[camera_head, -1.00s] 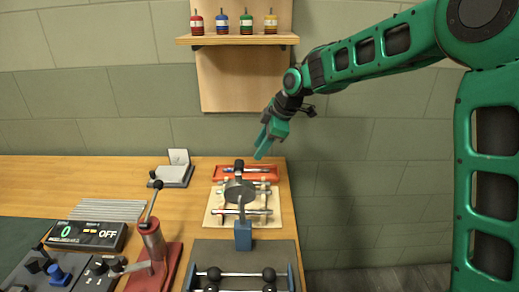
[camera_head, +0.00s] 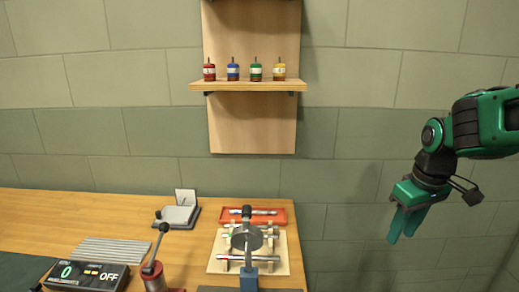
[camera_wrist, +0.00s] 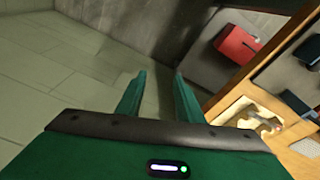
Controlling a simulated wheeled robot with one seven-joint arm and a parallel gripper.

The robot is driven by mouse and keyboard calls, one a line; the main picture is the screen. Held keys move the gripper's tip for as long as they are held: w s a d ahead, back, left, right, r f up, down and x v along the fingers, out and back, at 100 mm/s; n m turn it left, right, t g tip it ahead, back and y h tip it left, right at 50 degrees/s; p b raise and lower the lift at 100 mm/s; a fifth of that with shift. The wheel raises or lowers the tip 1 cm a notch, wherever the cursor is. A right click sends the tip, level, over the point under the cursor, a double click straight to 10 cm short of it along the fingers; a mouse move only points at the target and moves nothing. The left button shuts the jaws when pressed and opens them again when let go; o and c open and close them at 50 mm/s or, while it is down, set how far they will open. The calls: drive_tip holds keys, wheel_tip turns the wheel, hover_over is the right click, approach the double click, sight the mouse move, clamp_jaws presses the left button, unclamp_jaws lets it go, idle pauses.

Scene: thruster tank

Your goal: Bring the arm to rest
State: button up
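My green gripper (camera_head: 404,226) hangs at the right side of the head view, beyond the right end of the wooden bench and in front of the grey wall. It points down and a little left. In the wrist view its two fingers (camera_wrist: 160,85) stand apart with nothing between them. The gripper touches nothing. My forearm enters from the right edge.
The wooden bench (camera_head: 110,210) holds a red tray (camera_head: 283,215), a pale board (camera_head: 217,262) with rods, a lever device and a display (camera_head: 88,275) reading 0 and OFF. A wall shelf (camera_head: 247,85) carries several small bottles. Right of the bench is free room.

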drive_tip(key=s+d+f+m+g, duration=0.1)
drive_tip(key=s+m, duration=0.4)
drive_tip(key=s, duration=0.5)
drive_tip(key=s+d+f+m+g, duration=0.1)
drive_tip(key=s+d+m, duration=0.4)
drive_tip(key=s, duration=0.6)
drive_tip(key=shift+s+d+f, duration=0.25)
drive_tip(key=shift+f, duration=0.65)
